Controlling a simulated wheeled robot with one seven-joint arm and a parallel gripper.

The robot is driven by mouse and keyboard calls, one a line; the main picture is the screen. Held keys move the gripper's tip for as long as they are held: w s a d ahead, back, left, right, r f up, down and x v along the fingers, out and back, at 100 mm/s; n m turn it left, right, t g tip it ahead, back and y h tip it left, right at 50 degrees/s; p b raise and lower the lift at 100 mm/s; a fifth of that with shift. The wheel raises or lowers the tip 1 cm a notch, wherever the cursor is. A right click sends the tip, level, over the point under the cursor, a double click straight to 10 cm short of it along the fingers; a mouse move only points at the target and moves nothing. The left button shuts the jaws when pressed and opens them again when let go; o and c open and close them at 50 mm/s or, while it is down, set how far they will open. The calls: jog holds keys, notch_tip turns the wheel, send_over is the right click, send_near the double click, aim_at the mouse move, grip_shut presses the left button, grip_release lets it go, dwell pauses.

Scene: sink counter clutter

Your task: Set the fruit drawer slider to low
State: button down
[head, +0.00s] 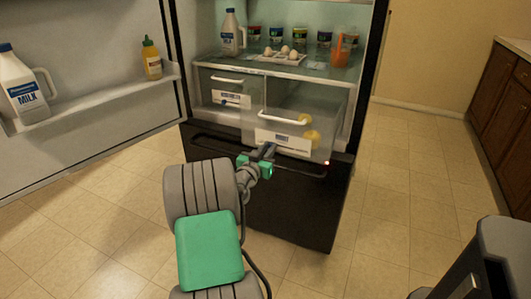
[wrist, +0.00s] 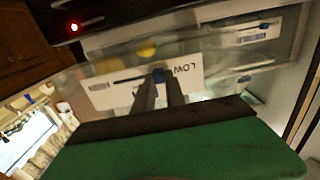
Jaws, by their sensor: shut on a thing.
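The fruit drawer (head: 325,108) is the clear right-hand drawer low in the open fridge, with yellow fruit (head: 312,136) inside. Its white label (head: 292,141) faces me; in the wrist view, where things appear upside down, the label (wrist: 100,93) reads LOW at one end. A dark slot runs along it. The blue slider (wrist: 158,74) is at the slot's end near LOW, between my fingertips. My gripper (head: 267,149) reaches the label's lower left part in the head view; in the wrist view my gripper (wrist: 158,84) is shut on the slider. The fingers partly hide it.
A second drawer (head: 222,82) with its own label is at the left. The open fridge door (head: 95,110) holds a milk jug (head: 22,88) and a yellow bottle (head: 152,60). Eggs (head: 284,52) and jars stand on the shelf above.

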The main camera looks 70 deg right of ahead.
jog(key=c, duration=1.4)
grip_release()
jog(key=shift+w, duration=0.2)
jog(key=shift+o, duration=0.2)
jog(key=shift+a, duration=0.1)
jog(key=a, duration=0.7)
jog(key=shift+a, duration=0.4)
